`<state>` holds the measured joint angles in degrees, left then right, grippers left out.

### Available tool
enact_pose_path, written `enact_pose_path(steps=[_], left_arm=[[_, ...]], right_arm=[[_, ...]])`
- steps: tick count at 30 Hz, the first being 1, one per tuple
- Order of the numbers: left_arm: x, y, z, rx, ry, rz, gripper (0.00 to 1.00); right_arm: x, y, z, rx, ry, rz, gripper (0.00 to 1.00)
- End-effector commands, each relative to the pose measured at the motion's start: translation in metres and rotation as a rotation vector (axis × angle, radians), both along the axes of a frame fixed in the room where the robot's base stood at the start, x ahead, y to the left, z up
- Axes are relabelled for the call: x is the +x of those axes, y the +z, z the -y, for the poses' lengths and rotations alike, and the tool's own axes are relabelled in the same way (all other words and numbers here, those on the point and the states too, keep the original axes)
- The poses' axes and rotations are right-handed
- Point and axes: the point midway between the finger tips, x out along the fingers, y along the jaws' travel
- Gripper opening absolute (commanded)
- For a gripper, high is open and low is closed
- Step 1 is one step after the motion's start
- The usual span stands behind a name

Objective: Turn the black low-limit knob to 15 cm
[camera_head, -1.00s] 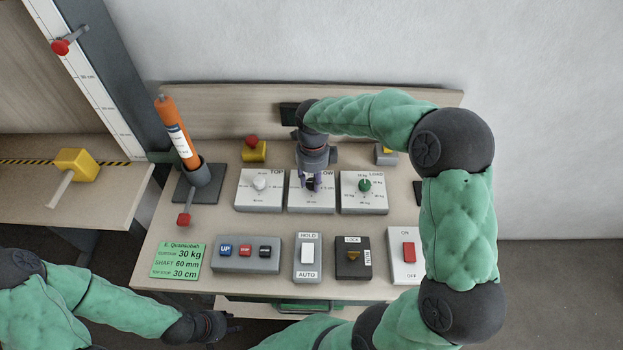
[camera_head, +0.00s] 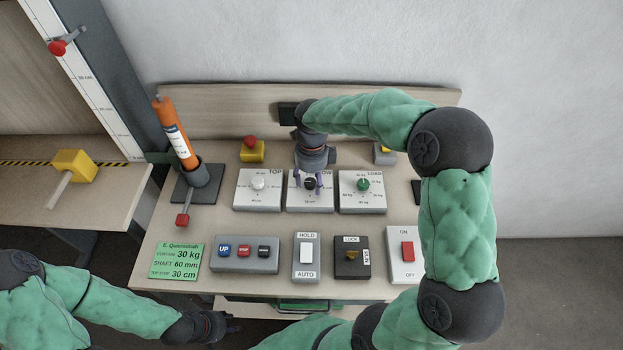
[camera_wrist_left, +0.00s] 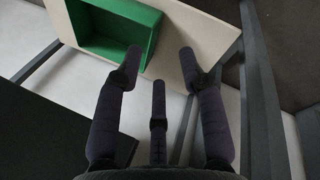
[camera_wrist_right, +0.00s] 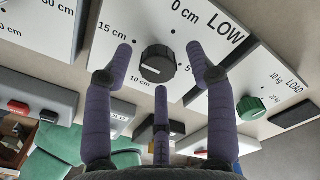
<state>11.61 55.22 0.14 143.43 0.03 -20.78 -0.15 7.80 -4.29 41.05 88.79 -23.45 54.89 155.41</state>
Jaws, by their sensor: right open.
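The black low-limit knob (camera_head: 310,185) sits on the white LOW panel (camera_head: 297,204), between the TOP and LOAD panels. The right wrist view shows the knob (camera_wrist_right: 157,64) with labels around it: 0 cm, 15 cm, 10 cm and a partly hidden 5 cm. A small pale mark shows on the knob, but I cannot tell its exact heading. My right gripper (camera_head: 308,181) is open above the knob, with fingertips (camera_wrist_right: 158,50) apart on both sides of it. My left gripper (camera_head: 222,328) is open and empty, low at the desk's front left.
The white TOP knob (camera_head: 258,182) and green LOAD knob (camera_head: 363,184) flank the black one. Buttons and switches fill the front row. An orange cylinder (camera_head: 176,135) stands at the left. A green card (camera_head: 176,262) reads top stop 30 cm.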

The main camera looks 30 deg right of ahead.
Motion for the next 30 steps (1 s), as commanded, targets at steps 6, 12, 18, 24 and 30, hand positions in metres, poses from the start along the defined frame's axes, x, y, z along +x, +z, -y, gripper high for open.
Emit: enact_pose_path(steps=[6,12,18,24,30], left_arm=[[0.0,0.0,0.0,0.0,0.0,0.0,0.4],[0.0,0.0,0.0,0.0,0.0,0.0,0.4],[0.0,0.0,0.0,0.0,0.0,0.0,0.4],[0.0,0.0,0.0,0.0,0.0,0.0,0.4],[0.0,0.0,0.0,0.0,0.0,0.0,0.4]], right_arm=[[0.002,0.021,0.0,0.0,-0.001,0.006,0.56],[0.002,0.061,0.001,-0.001,0.0,0.005,0.56],[0.002,0.096,0.002,0.0,-0.001,0.002,0.56],[0.002,0.116,0.002,-0.001,-0.001,0.0,0.56],[0.001,0.12,0.003,-0.001,-0.001,-0.001,0.56]])
